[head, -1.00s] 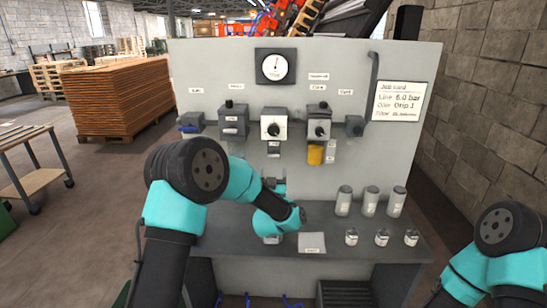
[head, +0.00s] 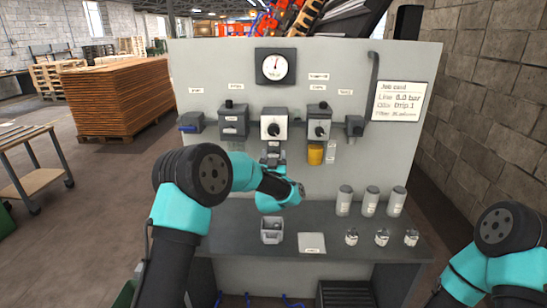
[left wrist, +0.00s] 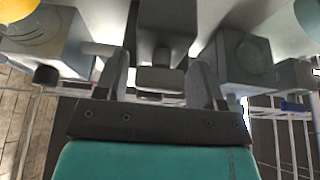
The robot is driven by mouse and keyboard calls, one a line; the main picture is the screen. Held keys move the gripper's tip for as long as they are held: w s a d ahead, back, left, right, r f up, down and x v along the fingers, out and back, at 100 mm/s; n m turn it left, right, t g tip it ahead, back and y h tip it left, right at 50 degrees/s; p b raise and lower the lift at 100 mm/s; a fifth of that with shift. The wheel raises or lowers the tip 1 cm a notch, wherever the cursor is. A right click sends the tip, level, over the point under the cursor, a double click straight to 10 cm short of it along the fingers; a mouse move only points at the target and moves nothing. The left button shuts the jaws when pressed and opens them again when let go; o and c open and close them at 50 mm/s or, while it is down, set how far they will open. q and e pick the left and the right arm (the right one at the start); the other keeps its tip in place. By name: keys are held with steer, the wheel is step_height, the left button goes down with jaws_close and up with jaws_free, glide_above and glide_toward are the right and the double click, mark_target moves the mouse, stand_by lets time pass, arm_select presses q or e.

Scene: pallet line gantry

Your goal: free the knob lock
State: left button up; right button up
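The middle regulator (head: 274,123) is a pale box with a dark round knob, mounted on the grey panel. My left gripper (head: 273,155) is just below it, fingers pointing up at its underside. In the left wrist view my left gripper (left wrist: 160,85) has its fingers apart, one on each side of a dark grey block (left wrist: 160,78) under the regulator. Small gaps show between the fingers and the block, so it does not look gripped. I cannot tell which part is the knob lock. My right gripper is out of view.
A similar unit with a yellow bowl (head: 315,155) hangs close on the right, and a dark valve box (head: 233,122) on the left. A gauge (head: 275,67) sits above. The shelf (head: 225,222) holds a small grey bin (head: 272,237), several canisters and small jars.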

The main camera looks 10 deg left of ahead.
arm_select(q)
steer(key=c, duration=0.7)
steer(key=shift+m+h, duration=0.4)
steer(key=shift+m, duration=0.2)
steer(key=m+h, duration=0.1)
steer(key=m, duration=0.2)
steer(key=m+h, duration=0.2)
steer(key=m, duration=0.1)
steer(key=m+h, duration=0.1)
steer(key=m, duration=0.2)
steer(key=m+g+h, duration=0.1)
steer(key=m, duration=0.2)
steer(key=shift+h, duration=0.4)
steer(key=m+g+h, duration=0.1)
steer(key=m+g, duration=0.1)
steer(key=m, duration=0.3)
steer(key=shift+d, duration=0.1)
steer(key=shift+m+g, duration=0.9)
steer(key=shift+m, duration=1.3)
steer(key=shift+f, duration=0.1)
